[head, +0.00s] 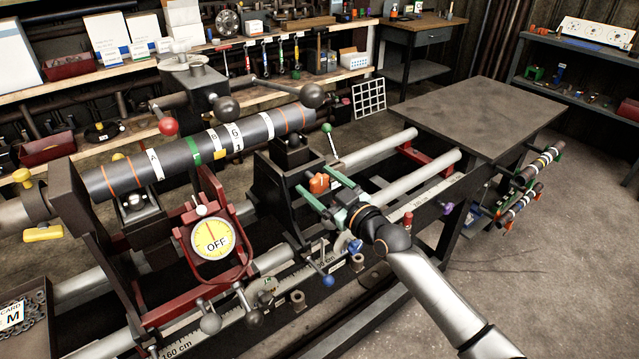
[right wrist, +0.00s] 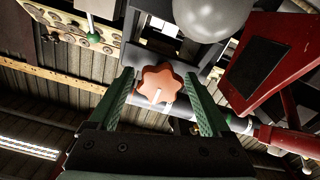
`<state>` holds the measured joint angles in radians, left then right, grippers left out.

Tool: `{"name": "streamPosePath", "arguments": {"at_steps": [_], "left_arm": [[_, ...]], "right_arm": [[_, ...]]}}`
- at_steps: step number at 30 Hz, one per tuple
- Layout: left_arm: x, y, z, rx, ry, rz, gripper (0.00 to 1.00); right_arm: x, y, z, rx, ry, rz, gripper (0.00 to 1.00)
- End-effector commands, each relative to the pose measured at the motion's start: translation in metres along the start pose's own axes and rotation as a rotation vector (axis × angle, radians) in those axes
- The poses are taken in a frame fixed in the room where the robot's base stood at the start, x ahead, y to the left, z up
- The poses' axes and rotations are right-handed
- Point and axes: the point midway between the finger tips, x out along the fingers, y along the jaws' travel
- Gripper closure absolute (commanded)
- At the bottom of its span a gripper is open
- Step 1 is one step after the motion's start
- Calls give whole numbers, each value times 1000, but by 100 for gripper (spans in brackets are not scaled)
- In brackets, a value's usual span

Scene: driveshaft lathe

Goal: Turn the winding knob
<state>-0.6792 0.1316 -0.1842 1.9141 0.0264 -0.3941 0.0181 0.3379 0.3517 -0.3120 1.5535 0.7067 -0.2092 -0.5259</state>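The winding knob looks to be the orange star-shaped knob (head: 319,183) on the dark block (head: 285,178) of the lathe. My right gripper (head: 313,178) reaches it from the right, its green fingers open with one on either side of the knob. In the right wrist view the knob (right wrist: 161,85) sits between the two open fingers (right wrist: 158,75), with visible gaps on both sides. I cannot tell how far the fingertips reach past it. My left gripper is not in view.
A striped driveshaft (head: 180,160) lies across the lathe at left. A red-framed dial reading OFF (head: 212,238) stands in front of it. A green-topped lever (head: 327,128) and a blue-ended lever (head: 328,281) are near my right gripper. A bare dark tabletop (head: 480,115) is behind right.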

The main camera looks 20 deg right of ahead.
Motion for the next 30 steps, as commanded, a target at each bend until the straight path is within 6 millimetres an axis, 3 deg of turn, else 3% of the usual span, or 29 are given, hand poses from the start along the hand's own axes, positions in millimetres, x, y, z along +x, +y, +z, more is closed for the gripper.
{"name": "streamPosePath", "arguments": {"at_steps": [2, 20, 30], "left_arm": [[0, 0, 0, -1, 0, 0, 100], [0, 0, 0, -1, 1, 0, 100], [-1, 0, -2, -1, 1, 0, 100]], "right_arm": [[0, 0, 0, 0, 0, 0, 28], [0, 0, 0, 0, -1, 0, 95], [0, 0, 0, 54, -1, 0, 95]]}}
